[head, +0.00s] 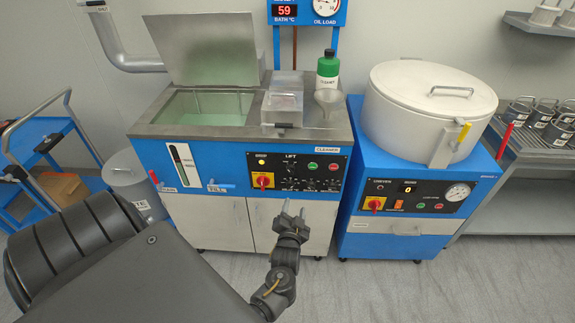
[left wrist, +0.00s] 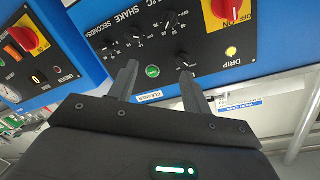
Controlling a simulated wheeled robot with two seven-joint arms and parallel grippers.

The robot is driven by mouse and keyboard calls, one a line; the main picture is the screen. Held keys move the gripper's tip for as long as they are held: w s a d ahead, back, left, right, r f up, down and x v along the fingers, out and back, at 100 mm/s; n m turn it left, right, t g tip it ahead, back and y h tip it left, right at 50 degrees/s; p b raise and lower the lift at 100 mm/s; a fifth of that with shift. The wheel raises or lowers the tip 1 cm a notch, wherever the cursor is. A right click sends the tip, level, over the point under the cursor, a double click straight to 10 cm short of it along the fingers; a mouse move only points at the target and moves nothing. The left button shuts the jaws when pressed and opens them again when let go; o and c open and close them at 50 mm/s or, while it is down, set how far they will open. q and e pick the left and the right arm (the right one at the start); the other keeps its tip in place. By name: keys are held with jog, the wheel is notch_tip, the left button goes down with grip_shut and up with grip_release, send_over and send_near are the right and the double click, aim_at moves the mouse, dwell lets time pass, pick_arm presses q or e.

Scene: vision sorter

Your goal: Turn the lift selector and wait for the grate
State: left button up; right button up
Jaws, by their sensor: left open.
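The blue cleaner machine (head: 206,150) has a black control panel (head: 318,179) marked LIFT. A small dark knob (left wrist: 184,61), apparently the lift selector, sits between the lit yellow DRIP lamp (left wrist: 231,52) and a green button (left wrist: 152,71). My left gripper (head: 294,208) is in front of the machine, just below the panel in the head view. In the left wrist view, my left gripper (left wrist: 158,74) is open and empty, with its right fingertip close to the knob; I cannot tell whether they touch. The bath (head: 205,108) is open; I cannot make out the grate. My right gripper is out of view.
The raised lid (head: 205,50) stands behind the bath. A red switch on yellow (head: 263,181) is left on the panel. A blue machine with a white drum (head: 420,105) stands right; a blue cart (head: 45,150) stands left.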

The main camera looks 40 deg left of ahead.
pick_arm(q)
jog(key=s+d+f+g+h+p, duration=0.1)
jog(key=s+d+f+h, duration=0.1)
jog(key=f, duration=0.5)
jog(key=s+d+f+m+g+h+p, duration=0.1)
jog(key=s+d+f+g+h, duration=0.1)
jog(key=s+d+f, duration=0.2)
jog(key=s+d+f+m+g+h+p, duration=0.1)
jog(key=s+d+f+g+h, duration=0.1)
jog(key=s+f, duration=0.6)
notch_tip(320, 180, down, 4)
jog(key=shift+d+h, duration=0.5)
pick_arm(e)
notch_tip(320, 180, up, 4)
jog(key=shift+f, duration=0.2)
pick_arm(q)
jog(key=s+f+g+h, duration=0.1)
jog(key=s+f+g, duration=0.3)
jog(key=s, duration=1.1)
jog(key=s+f+g+h, duration=0.1)
jog(key=s+f+g, duration=0.3)
jog(key=s+f, duration=0.5)
jog(key=s, duration=0.6)
jog(key=shift+s+f, duration=0.15)
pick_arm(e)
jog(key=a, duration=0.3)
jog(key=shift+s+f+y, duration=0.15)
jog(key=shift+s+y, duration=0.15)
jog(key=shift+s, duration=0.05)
